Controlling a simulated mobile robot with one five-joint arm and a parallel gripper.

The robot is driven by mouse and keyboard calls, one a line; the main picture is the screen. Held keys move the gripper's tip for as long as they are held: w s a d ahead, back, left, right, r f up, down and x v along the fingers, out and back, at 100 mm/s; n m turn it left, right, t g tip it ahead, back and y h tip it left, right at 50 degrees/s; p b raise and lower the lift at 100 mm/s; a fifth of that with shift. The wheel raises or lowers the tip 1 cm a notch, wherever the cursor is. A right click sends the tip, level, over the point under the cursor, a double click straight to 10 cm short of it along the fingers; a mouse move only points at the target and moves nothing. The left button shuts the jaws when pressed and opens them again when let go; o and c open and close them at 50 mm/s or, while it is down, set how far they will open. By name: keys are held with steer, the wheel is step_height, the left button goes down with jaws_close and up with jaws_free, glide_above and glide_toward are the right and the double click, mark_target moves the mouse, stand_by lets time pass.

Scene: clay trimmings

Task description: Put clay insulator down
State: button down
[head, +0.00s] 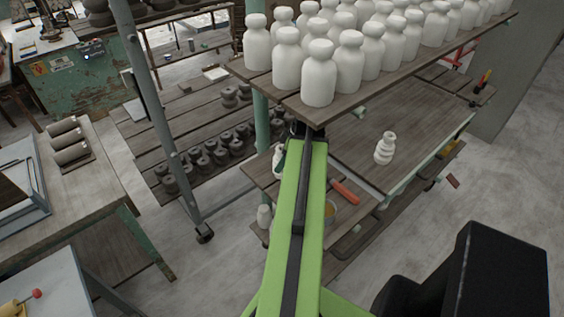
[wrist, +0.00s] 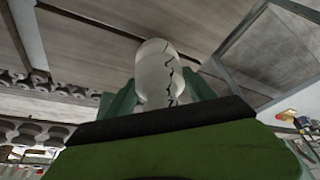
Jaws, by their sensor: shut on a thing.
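The clay insulator (wrist: 157,68) is white, with a rounded end and a dark jagged crack line down its side. In the wrist view it is held between the two green fingers of my gripper (wrist: 158,92); its lower part is hidden behind the gripper body. In the head view my green arm reaches toward the shelf rack, its end just below the upper board's front edge; the fingers are mostly hidden there. Whether the insulator touches any surface cannot be told.
Many white insulators (head: 319,78) crowd the upper board (head: 300,108). A ribbed white piece (head: 385,148) stands on the lower board (head: 420,140), which has much bare room. A red-handled tool (head: 345,192) lies near my arm. A rack post (head: 150,100) stands left.

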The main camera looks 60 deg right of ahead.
steer(key=shift+a, duration=0.1)
steer(key=shift+c, duration=1.6)
jaws_free()
steer(key=shift+r, duration=0.25)
steer(key=shift+s+r+p, duration=0.15)
steer(key=shift+r+p, duration=0.45)
steer(key=shift+p, duration=0.15)
steer(key=s+d, duration=0.1)
steer(key=s, duration=0.2)
steer(key=s+d, duration=0.1)
steer(key=s, duration=0.3)
steer(key=s+d, duration=0.2)
steer(key=s, duration=0.2)
steer(key=shift+s+d+f, duration=0.1)
steer(key=shift+s+f, duration=0.1)
steer(key=shift+s, duration=0.05)
steer(key=shift+s, duration=0.1)
